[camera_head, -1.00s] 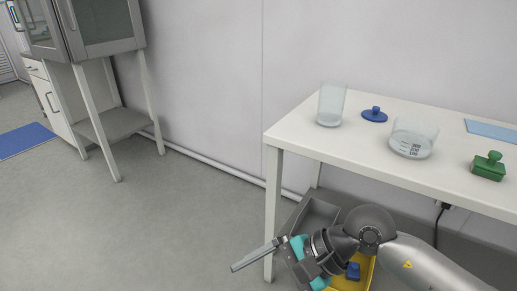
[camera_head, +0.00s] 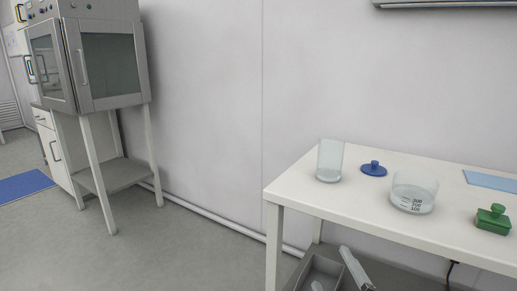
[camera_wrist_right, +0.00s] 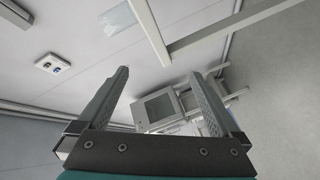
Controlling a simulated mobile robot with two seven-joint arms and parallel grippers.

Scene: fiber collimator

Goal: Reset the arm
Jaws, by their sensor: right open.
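My left gripper is in neither view.
A white table (camera_head: 292,194) at right holds a clear beaker (camera_head: 330,161), a blue lid (camera_head: 373,169), a low glass dish (camera_head: 413,193) and a green block (camera_head: 493,219). A grey bin (camera_head: 318,271) is below. A cabinet (camera_head: 108,62) stands left; floor between is clear.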

